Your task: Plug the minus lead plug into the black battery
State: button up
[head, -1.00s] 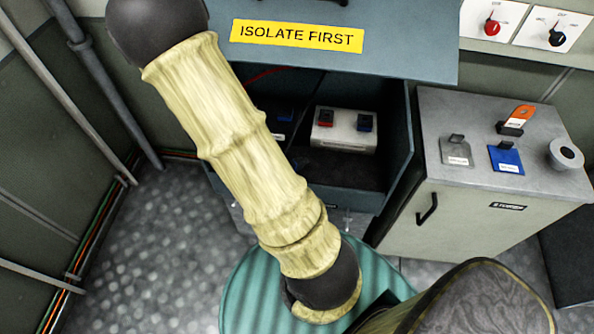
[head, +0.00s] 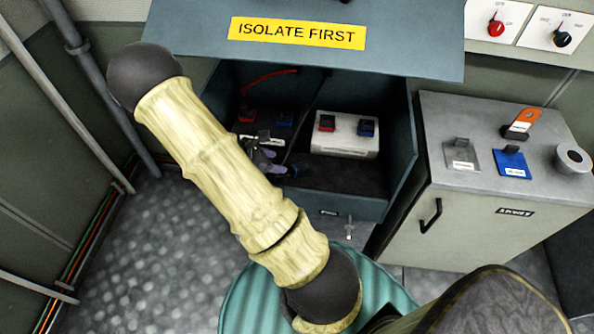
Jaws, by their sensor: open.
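The black battery (head: 284,132) stands in the left part of the open blue-grey box. A red plug (head: 246,116) with a red lead is at its left end, and a blue terminal (head: 285,119) is at its right. My gripper (head: 279,161) is open in front of this battery, partly hidden by my arm, with its fingertips toward the right. A small dark blue item (head: 296,171), possibly the minus lead plug, lies just right of the fingertips. I cannot tell whether they touch it. Nothing shows clearly between the fingers.
A white battery (head: 345,146) with red and blue terminals stands to the right in the box (head: 400,150). The raised lid (head: 400,45) hangs above. A grey cabinet (head: 470,215) with tagged items on top stands at right. The box floor before the white battery is clear.

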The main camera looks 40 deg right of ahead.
aim_at(296, 166)
jog(key=b+x, duration=0.1)
jog(key=x, duration=0.7)
jog(key=shift+d, duration=0.1)
jog(key=x, duration=0.5)
jog(key=shift+f+b, duration=0.2)
jog(key=shift+b, duration=0.15)
jog(key=c, duration=1.1)
